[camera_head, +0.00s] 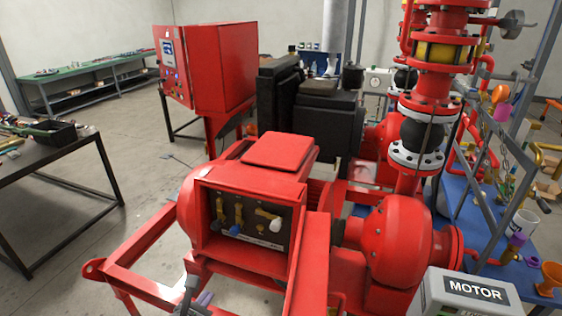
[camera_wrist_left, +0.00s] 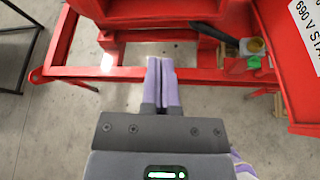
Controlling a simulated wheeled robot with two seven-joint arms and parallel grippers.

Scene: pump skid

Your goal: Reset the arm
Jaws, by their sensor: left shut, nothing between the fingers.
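My left gripper (camera_head: 205,299) shows at the bottom of the head view, low in front of the red pump skid (camera_head: 245,165). In the left wrist view its two purple fingers (camera_wrist_left: 161,68) lie side by side, shut with nothing between them. They point at a red frame rail (camera_wrist_left: 215,75) of the skid, and I cannot tell how far apart they are. A dark switch panel (camera_head: 247,222) is set in the skid's front, with several levers, one blue-tipped and one white. My right gripper is not in view.
A red control cabinet (camera_head: 208,68) stands behind the skid. A dark table with a black tray (camera_head: 48,131) is at left, and a green-topped bench (camera_head: 95,68) stands at the back. A grey MOTOR box (camera_head: 468,294) is at lower right.

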